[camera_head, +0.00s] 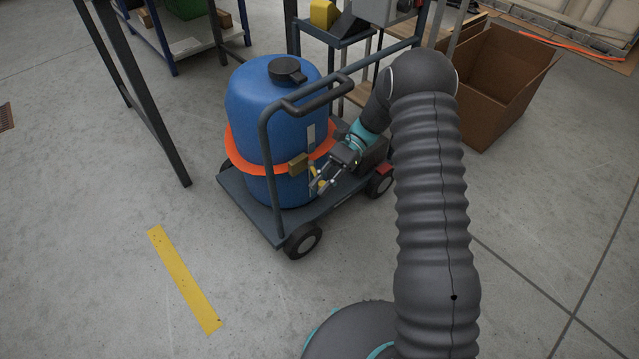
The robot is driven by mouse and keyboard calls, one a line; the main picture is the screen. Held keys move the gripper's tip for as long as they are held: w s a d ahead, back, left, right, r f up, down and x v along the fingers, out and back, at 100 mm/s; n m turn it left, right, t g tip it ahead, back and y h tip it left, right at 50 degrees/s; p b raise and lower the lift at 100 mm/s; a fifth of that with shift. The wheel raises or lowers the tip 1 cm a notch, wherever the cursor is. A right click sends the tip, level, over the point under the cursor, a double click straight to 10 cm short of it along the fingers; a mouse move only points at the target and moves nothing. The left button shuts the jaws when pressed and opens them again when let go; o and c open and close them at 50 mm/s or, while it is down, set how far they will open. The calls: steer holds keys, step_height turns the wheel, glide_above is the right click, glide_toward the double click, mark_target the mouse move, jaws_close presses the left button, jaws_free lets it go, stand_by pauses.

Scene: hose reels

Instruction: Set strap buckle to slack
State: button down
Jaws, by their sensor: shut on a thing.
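A blue drum (270,110) with a black cap stands upright on a grey cart. An orange strap (243,160) runs around its middle. The brass-coloured strap buckle (298,164) sits on the strap at the drum's front right, near the cart's handle rail. My gripper (319,185) reaches in from the right, just right of and below the buckle. It is shut on a small yellow lever (321,183) by the buckle. The exact contact is small and partly hidden by the fingers.
The cart (262,219) has a dark tubular handle (318,96) rising in front of the drum, close to my gripper. A brown open box (500,85) stands at the right rear. A dark table leg (150,110) is at left. The front-left floor is clear, with a yellow stripe (184,280).

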steer(key=shift+w+d, duration=0.15)
steer(key=shift+d, duration=0.05)
steer(key=c, duration=1)
jaws_free()
steer(key=shift+d, duration=0.15)
steer(key=shift+f, duration=0.1)
steer(key=shift+a, duration=0.25)
steer(key=v, duration=1.2)
steer(key=shift+d, duration=0.1)
